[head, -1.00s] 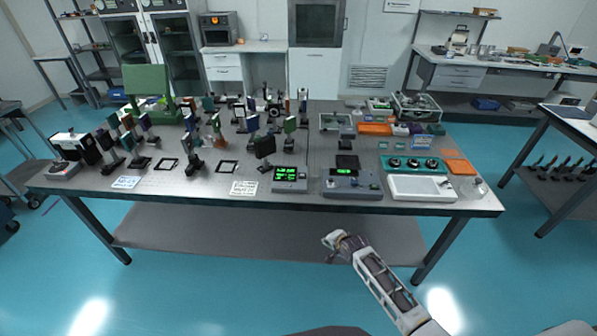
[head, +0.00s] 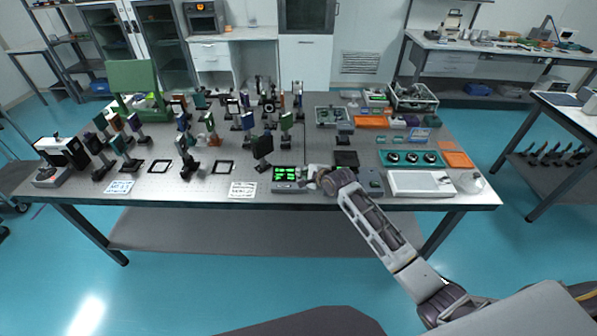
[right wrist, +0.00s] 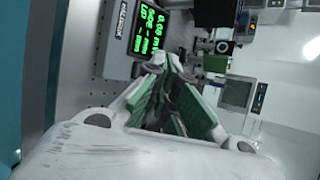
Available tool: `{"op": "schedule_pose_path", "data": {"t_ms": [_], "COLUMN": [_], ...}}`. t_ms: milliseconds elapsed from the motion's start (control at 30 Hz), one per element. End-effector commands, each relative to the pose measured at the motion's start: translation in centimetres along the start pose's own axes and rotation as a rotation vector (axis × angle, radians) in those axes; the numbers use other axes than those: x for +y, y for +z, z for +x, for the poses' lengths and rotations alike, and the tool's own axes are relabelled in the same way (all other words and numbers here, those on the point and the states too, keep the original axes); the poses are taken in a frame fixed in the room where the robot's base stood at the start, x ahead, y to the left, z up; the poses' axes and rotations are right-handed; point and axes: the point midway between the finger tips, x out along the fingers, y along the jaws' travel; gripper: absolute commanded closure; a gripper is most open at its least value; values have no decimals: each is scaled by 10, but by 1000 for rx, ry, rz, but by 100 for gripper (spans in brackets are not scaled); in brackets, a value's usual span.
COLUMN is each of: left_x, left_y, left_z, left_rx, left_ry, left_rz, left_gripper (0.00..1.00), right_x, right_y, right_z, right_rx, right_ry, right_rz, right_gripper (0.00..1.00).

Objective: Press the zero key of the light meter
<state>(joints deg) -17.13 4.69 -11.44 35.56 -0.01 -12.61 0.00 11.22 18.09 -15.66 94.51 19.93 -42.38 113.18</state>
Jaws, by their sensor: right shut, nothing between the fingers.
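The light meter (head: 284,187) is a grey box with a lit green display, standing near the front edge of the optical table. In the right wrist view the light meter (right wrist: 115,38) lies at upper left, its green text rotated. My right gripper (head: 309,182) is just right of the meter in the head view, its fingers closed and empty. In the right wrist view the gripper's fingertips (right wrist: 168,64) come together beside the display's lower end. I cannot make out the zero key, nor tell whether the fingertips touch the meter. My left gripper is not in view.
A grey control box (head: 373,184) stands right of the meter, partly behind my right gripper. Beyond are a teal panel with knobs (head: 411,158) and a white tray (head: 420,184). A dark upright optic (head: 262,147) and a white card (head: 242,189) are to the left.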

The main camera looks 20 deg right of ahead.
Motion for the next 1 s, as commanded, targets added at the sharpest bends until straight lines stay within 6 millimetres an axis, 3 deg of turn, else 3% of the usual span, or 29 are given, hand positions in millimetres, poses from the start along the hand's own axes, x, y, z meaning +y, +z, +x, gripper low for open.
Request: {"op": "schedule_pose_path", "data": {"t_ms": [100,300,1000], "left_x": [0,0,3], "left_y": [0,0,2], "left_z": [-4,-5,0], "left_rx": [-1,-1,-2], "left_ry": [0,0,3], "left_rz": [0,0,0], "left_gripper": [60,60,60], "right_x": [-22,-39,-38], "right_y": [10,17,16], "right_z": [-5,-9,-6], "right_rx": [-18,-34,-37], "right_ry": [-24,-42,-45], "right_rz": [65,129,136], "right_gripper": [100,100,100]}}
